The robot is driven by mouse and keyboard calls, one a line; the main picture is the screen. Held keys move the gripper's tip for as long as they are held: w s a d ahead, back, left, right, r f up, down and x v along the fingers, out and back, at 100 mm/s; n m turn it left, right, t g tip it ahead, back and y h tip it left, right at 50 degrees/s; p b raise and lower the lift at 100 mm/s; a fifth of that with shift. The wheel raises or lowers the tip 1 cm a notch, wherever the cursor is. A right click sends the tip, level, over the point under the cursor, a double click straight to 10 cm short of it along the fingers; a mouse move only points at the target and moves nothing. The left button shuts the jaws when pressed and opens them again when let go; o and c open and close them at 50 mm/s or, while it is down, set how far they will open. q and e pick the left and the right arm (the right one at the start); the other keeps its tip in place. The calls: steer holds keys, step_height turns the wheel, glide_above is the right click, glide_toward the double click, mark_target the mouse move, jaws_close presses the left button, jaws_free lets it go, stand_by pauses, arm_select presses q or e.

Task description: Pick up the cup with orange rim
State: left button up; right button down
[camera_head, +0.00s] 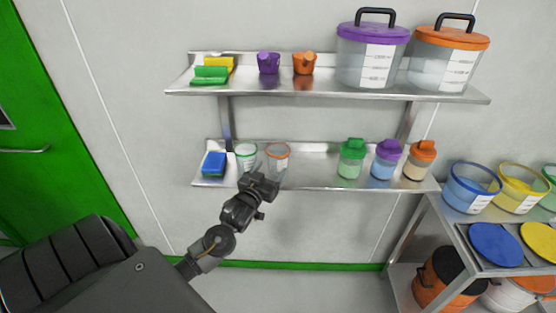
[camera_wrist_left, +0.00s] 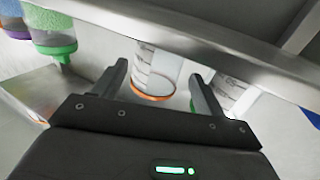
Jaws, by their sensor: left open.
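The clear cup with an orange rim (camera_head: 278,159) stands on the lower metal wall shelf, just right of a clear cup with a green rim (camera_head: 246,155). My left gripper (camera_head: 265,172) is open in front of the shelf, close to the orange-rimmed cup. In the left wrist view, which shows the scene tilted and upside down, the orange-rimmed cup (camera_wrist_left: 157,72) appears between the two open fingers (camera_wrist_left: 160,78). My right gripper is out of view.
The lower shelf (camera_head: 315,172) also holds a blue sponge (camera_head: 214,164) at left and several lidded containers (camera_head: 387,160) at right. The upper shelf (camera_head: 250,87) overhangs it with scoops and two big lidded tubs. A rack with buckets (camera_head: 471,188) stands right.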

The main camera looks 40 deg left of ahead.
mark_target(274, 166)
arm_select(q)
steer(key=x, duration=0.2)
steer(key=shift+w+f, duration=0.15)
steer(key=shift+w, duration=0.3)
steer(key=shift+a, duration=0.1)
steer(key=shift+w+p, duration=0.1)
steer(key=shift+p, duration=0.2)
steer(key=p+x, duration=0.1)
steer(key=x, duration=0.3)
steer(key=shift+w+a, duration=0.15)
steer(key=shift+w, duration=0.25)
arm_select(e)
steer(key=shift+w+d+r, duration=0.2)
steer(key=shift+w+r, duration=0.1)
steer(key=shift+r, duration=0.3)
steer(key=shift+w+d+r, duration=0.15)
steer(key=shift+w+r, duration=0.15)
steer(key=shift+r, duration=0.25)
arm_select(q)
steer(key=shift+s, duration=0.1)
steer(key=c, duration=0.7)
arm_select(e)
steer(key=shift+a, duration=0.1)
